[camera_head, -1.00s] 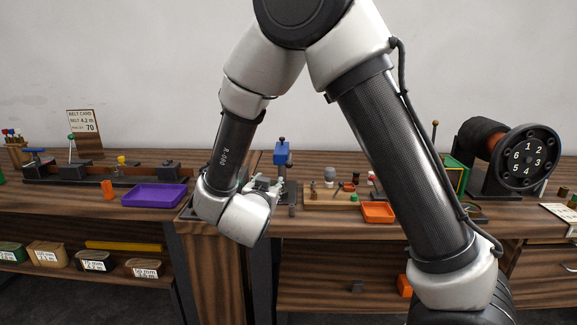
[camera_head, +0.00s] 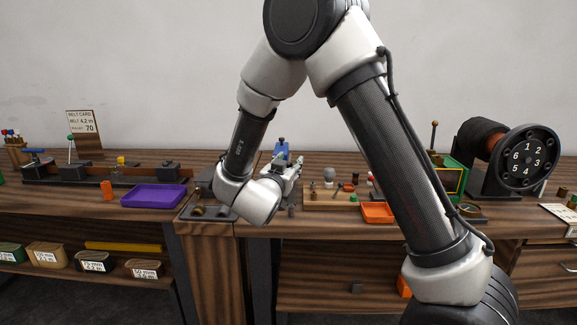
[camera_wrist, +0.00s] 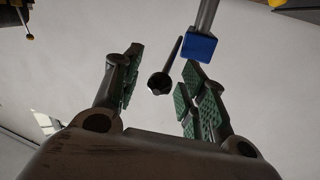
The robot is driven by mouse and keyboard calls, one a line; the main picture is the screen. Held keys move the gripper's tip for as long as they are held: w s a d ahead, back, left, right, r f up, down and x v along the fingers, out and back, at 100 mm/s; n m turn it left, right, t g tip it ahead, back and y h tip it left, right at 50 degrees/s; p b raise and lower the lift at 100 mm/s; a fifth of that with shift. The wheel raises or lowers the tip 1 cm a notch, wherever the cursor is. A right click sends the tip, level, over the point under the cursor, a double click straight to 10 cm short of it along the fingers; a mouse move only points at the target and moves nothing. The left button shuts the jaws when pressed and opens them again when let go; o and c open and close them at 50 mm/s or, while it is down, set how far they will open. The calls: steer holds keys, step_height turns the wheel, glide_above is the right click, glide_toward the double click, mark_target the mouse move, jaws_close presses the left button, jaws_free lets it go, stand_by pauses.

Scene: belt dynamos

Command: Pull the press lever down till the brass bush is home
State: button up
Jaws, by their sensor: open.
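The press (camera_head: 282,149) stands on the bench near the middle of the head view, with a blue head and a dark top; my wrist and gripper hide its lower part. In the wrist view its blue block (camera_wrist: 198,47) hangs on a grey rod at upper right. A dark rod with a round end (camera_wrist: 158,84), which looks like the press lever, shows between my fingers. My gripper (camera_wrist: 164,88) is open, a green-padded finger on each side of that rod, with no clear contact. In the head view my gripper (camera_head: 287,170) is in front of the press. I cannot see the brass bush.
A wooden tray (camera_head: 318,199) with small parts and an orange tray (camera_head: 378,212) lie right of the press. A purple tray (camera_head: 154,196) lies to the left. A numbered drum (camera_head: 526,158) and a green frame (camera_head: 449,178) stand further right.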

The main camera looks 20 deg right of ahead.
jaws_close()
steer(key=shift+s+f, duration=0.25)
steer(key=shift+f, duration=0.95)
steer(key=shift+c, duration=0.3)
jaws_free()
steer(key=shift+w+f, duration=0.1)
steer(key=shift+o, duration=0.3)
steer(key=shift+r, duration=0.2)
steer(key=v, duration=1.2)
